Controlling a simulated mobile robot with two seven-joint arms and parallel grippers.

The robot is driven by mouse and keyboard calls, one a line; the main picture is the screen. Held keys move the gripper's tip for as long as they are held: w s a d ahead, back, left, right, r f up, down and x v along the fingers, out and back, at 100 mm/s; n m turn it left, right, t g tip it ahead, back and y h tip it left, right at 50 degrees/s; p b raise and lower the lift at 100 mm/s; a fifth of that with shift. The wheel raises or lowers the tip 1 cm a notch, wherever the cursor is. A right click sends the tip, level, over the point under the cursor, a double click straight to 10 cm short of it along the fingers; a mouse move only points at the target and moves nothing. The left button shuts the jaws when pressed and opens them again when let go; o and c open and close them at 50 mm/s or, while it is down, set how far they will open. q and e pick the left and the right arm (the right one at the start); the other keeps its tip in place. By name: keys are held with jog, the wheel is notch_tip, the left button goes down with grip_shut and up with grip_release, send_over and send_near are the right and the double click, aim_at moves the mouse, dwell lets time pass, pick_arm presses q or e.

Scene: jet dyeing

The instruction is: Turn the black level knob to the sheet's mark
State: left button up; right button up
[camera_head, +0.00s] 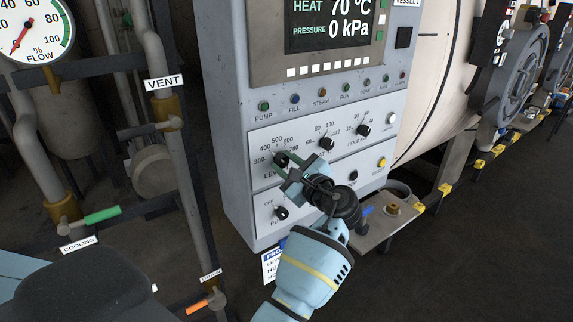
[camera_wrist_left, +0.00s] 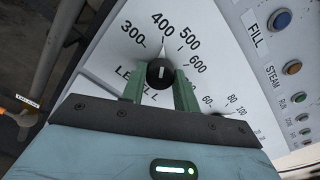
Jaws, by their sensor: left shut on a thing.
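The black level knob (camera_head: 282,160) is at the left of the upper dial row on the grey control cabinet. In the left wrist view the knob (camera_wrist_left: 160,74) sits between the green fingers of my left gripper (camera_wrist_left: 159,88), which is shut on it. Its white line points roughly at 400 on a scale marked from 300 upward. In the head view my left gripper (camera_head: 287,174) reaches the knob from below right and hides part of the dial. The process sheet (camera_head: 270,264) hangs low on the cabinet, mostly hidden by my arm; its mark is not readable. My right gripper is not in view.
Two more dial knobs (camera_head: 326,143) sit right of the level knob, below a row of coloured buttons. A lower knob (camera_head: 281,212) is beneath. A metal shelf (camera_head: 372,226) juts out at right. Pipes with a green cooling handle (camera_head: 102,215) stand at left.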

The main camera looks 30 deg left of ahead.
pick_arm(q)
jog(key=shift+n, duration=0.3)
jog(key=o, duration=1)
